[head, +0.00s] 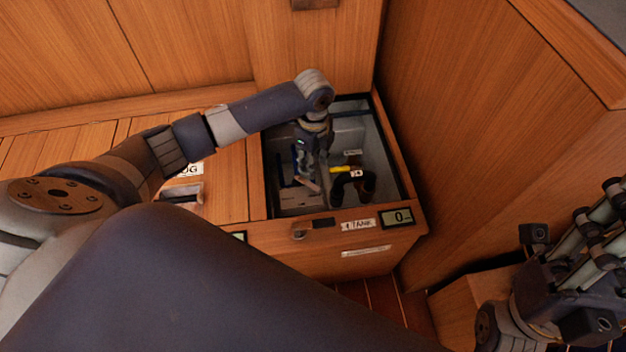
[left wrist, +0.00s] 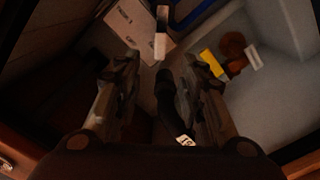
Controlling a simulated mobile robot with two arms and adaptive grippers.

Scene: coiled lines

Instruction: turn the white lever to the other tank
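My left gripper (head: 310,180) reaches down into an open, dark-rimmed compartment (head: 268,185). In the left wrist view my left gripper (left wrist: 162,85) has its two fingers apart. A black curved part (left wrist: 168,95) with a small white label shows between the fingers; contact cannot be told. A narrow white piece (left wrist: 161,18), perhaps the white lever, stands beyond the fingertips over a pale panel (left wrist: 130,22). A yellow piece (left wrist: 212,63) lies to the right of the fingers. My right gripper (head: 585,260) is at the lower right, outside the compartment; its fingertips are unclear.
A wooden wall (head: 470,130) rises close to the right of the compartment. The wooden front carries a TANK label (head: 358,225) and a small display reading 0 (head: 397,218). Wooden bench top (head: 225,185) lies to the left. The compartment is narrow and its inside dim.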

